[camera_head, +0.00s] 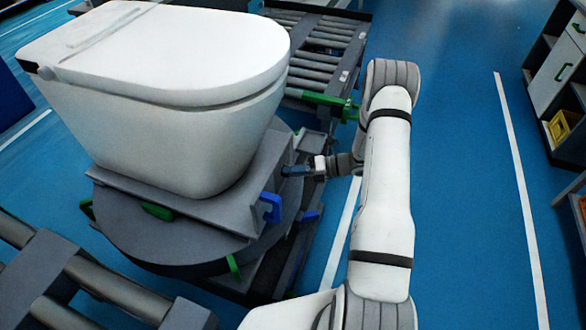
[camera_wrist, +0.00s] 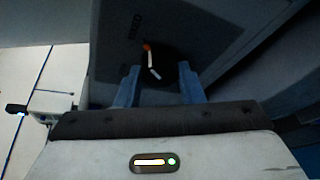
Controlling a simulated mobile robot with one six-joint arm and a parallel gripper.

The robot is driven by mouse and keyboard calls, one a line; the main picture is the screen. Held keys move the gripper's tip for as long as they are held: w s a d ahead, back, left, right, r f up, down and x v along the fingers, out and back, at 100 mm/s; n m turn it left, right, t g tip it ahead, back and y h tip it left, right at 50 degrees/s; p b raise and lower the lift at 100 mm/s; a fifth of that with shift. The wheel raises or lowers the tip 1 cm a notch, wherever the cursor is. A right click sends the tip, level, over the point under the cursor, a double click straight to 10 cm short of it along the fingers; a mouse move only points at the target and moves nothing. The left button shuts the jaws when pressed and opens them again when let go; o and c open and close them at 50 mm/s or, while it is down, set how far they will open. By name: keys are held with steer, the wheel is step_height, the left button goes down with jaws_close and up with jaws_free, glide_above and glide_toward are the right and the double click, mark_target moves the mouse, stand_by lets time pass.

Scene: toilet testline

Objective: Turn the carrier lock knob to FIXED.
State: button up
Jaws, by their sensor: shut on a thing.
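The carrier lock knob (camera_wrist: 168,62) is a dark round knob on the grey carrier side in the wrist view. It shows a white line with an orange tip towards the upper left, and a second short white line below. Small lettering (camera_wrist: 136,26) stands above it on the panel, too dim to read surely. My gripper (camera_wrist: 160,82) has its two blue fingers on either side of the knob and is shut on it. In the head view my gripper (camera_head: 289,172) reaches left to the side of the carrier (camera_head: 240,190); the knob is hidden there.
A white toilet (camera_head: 190,110) sits on the carrier. Blue (camera_head: 271,208) and green (camera_head: 234,267) brackets stick out near the turntable (camera_head: 150,235). Roller conveyors lie behind (camera_head: 325,45) and at the front left (camera_head: 110,290). The blue floor (camera_head: 460,200) at right is clear.

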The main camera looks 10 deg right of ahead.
steer(key=shift+m, duration=0.3)
stand_by(0.4)
steer(key=o, duration=1)
steer(key=v, duration=0.8)
steer(key=shift+w+a, duration=0.1)
